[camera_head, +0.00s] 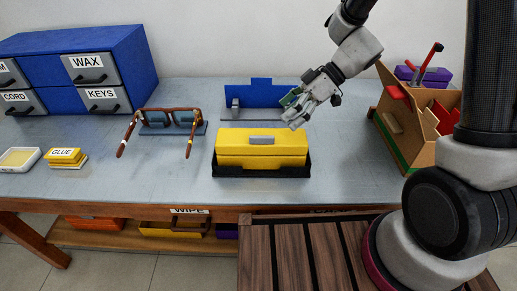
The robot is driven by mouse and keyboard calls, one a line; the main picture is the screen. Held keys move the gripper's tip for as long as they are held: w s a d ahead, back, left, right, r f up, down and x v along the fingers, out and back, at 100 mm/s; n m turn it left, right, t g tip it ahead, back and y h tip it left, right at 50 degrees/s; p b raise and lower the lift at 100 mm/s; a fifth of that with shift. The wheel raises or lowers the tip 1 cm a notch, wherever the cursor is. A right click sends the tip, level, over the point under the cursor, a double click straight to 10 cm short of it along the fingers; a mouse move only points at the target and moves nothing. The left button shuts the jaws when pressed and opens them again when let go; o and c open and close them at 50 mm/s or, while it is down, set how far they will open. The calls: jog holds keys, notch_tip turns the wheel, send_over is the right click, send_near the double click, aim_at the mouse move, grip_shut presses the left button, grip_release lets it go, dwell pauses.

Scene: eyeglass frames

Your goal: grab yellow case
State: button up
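The yellow case (260,147) has a grey plate on its top and sits in a low black tray (261,171) near the middle front of the grey tabletop. My gripper (291,107) is above and behind the right end of the case, apart from it. A small green item shows at its fingers. I cannot tell whether the fingers hold it, or how far apart they are.
Brown glasses (172,119) rest on a blue stand left of the case. A blue bracket (254,94) stands behind. A blue drawer cabinet (85,67) fills the left back. A wooden tool box (418,115) stands at right. A slatted wooden surface (322,256) lies in front.

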aim_at(265, 129)
jog(key=x, duration=0.5)
jog(key=w+x, duration=0.1)
jog(key=x, duration=0.2)
jog(key=shift+s+a, duration=0.1)
jog(key=shift+a, duration=0.1)
jog(key=c, duration=1.5)
jog(key=shift+r, duration=0.55)
jog(key=c, duration=0.4)
notch_tip(265, 129, up, 9)
jog(key=shift+c, duration=1.3)
